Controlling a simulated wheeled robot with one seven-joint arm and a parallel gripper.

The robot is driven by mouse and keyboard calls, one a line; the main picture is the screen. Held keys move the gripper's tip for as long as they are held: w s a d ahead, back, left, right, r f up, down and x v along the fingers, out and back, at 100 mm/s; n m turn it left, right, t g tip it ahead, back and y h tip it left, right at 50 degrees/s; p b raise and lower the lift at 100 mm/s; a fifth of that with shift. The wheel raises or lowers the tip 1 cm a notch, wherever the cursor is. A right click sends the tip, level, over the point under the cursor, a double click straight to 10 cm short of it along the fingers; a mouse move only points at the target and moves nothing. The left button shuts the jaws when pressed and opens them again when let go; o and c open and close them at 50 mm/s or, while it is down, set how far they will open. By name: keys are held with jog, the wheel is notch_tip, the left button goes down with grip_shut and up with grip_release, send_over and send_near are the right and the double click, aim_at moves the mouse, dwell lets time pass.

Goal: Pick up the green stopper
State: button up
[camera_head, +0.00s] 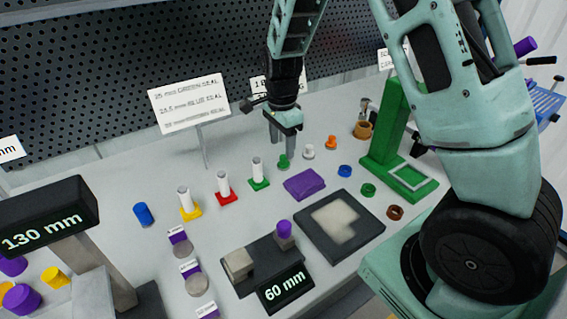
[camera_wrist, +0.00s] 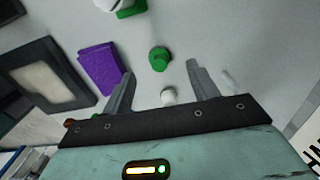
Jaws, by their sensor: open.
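The green stopper (camera_head: 283,161) stands upright on the grey table between the green-based white post and the white stopper. In the wrist view the green stopper (camera_wrist: 159,58) lies in front of the gap between my fingers, unobstructed. My gripper (camera_head: 282,148) is open and empty. It points down just above and behind the green stopper in the head view. In the wrist view both fingers of my gripper (camera_wrist: 160,80) are spread wide, one to each side. No contact with the stopper shows.
The white stopper (camera_head: 308,152) stands close to the right; it also shows between my fingers in the wrist view (camera_wrist: 168,97). A purple block (camera_head: 304,184) lies in front. A green-based white post (camera_head: 258,175) stands left. A tall green stand (camera_head: 387,128) is at right.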

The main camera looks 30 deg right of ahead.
aim_at(284, 156)
jog(key=f, duration=0.5)
jog(key=shift+s+d+f+p, duration=0.1)
jog(key=shift+d+f+p, duration=0.1)
jog(key=shift+f+p, duration=0.1)
jog(key=c, duration=1.2)
jog(key=shift+o, duration=0.2)
jog(key=shift+r, duration=5.05)
jog(key=shift+o, duration=0.8)
